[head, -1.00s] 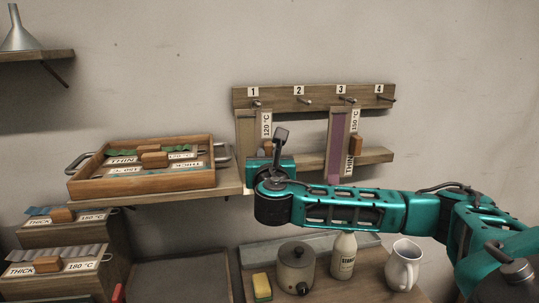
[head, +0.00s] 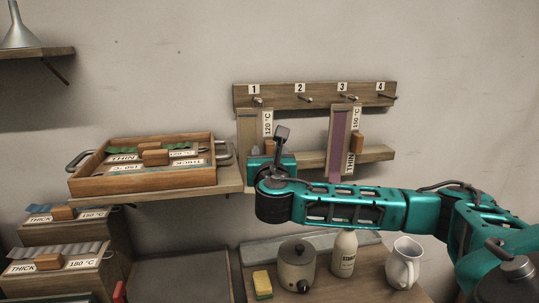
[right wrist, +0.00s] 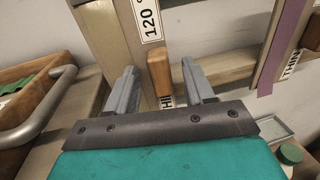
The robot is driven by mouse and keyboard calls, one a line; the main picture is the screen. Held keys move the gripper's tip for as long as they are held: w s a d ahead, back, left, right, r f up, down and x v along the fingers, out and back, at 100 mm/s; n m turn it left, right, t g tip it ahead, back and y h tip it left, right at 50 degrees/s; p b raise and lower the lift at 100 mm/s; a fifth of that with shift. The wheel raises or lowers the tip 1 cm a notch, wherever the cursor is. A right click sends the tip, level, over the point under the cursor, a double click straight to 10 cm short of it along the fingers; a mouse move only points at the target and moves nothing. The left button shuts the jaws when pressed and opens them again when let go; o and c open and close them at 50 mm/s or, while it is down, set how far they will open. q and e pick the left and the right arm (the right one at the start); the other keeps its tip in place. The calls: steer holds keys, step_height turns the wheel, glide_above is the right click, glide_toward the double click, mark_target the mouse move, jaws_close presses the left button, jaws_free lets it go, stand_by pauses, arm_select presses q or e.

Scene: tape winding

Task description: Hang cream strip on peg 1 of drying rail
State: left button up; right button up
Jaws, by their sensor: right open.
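The cream strip (head: 246,130) hangs at peg 1 (head: 257,101) of the drying rail (head: 318,91), with a 120 °C label and a wooden grip block beside it. In the right wrist view the strip (right wrist: 104,35) is at top left. My right gripper (right wrist: 158,68) is open there, with one finger on each side of the wooden block (right wrist: 159,74), which appears between them. I cannot tell whether the fingers touch it. In the head view the hand (head: 262,165) hides the strip's lower end. My left gripper is not in view.
A purple strip (head: 338,140) hangs at peg 3; pegs 2 and 4 are empty. A wooden tray (head: 140,183) with several labelled strips stands on the shelf at left. A pot (head: 295,263), bottle (head: 344,253) and jug (head: 403,262) stand below my arm.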

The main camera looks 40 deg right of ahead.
steer(key=v, duration=1.3)
steer(key=shift+b, duration=0.3)
